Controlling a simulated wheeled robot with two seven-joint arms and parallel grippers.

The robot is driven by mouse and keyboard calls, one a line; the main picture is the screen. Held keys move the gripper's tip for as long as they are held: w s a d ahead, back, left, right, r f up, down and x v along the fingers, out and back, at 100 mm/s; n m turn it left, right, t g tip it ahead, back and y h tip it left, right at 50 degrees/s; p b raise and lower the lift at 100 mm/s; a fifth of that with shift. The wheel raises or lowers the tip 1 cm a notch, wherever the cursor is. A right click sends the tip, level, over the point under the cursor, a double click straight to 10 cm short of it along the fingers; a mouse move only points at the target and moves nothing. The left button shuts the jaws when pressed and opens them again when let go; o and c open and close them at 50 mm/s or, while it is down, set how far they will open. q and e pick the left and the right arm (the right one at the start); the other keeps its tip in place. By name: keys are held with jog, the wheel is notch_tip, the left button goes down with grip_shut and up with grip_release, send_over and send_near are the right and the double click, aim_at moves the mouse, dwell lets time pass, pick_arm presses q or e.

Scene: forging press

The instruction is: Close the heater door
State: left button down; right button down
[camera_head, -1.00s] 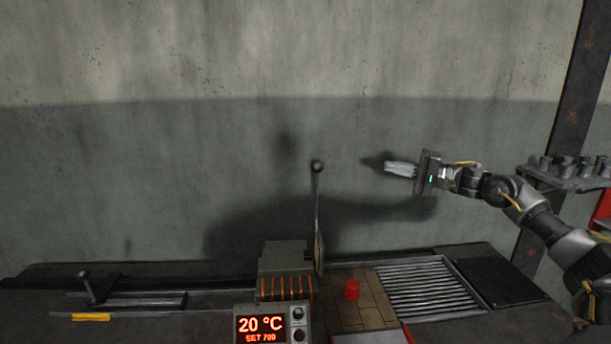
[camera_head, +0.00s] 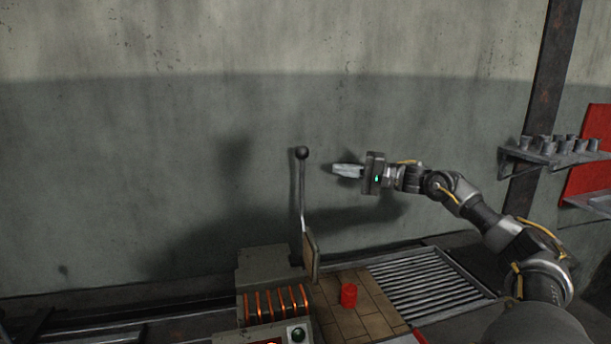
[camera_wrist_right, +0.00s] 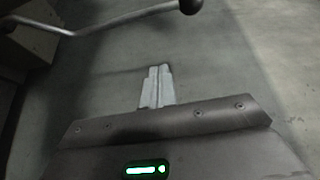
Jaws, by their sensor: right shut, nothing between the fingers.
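The heater (camera_head: 272,290) is a grey box with glowing orange bars on its front. Its door (camera_head: 311,256) is a plate seen nearly edge-on at the heater's right side, raised beside the brick floor. A thin lever with a dark ball knob (camera_head: 301,153) rises from the door. The lever's knob (camera_wrist_right: 190,5) also shows at the top of the right wrist view. My right gripper (camera_head: 336,169) is shut and empty, to the right of the lever just below knob height, apart from it in the picture. Its closed fingers (camera_wrist_right: 157,86) point ahead in the wrist view. My left gripper is not in view.
A slatted grate (camera_head: 430,280) lies further right. A shelf with several grey cups (camera_head: 560,147) hangs by a rusty post (camera_head: 540,100). The wall behind is bare.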

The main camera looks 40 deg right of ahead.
jog(key=r+p+x, duration=0.1)
jog(key=p+x, duration=0.6)
jog(key=x, duration=0.2)
jog(key=shift+s+a+f+p, duration=0.25)
jog(key=shift+s+a+p, duration=0.15)
jog(key=shift+s+a, duration=0.35)
jog(key=shift+s+a+f+p, duration=0.3)
jog(key=shift+s+a+p, duration=0.1)
jog(key=shift+s+a, duration=0.3)
jog(key=shift+a, duration=0.1)
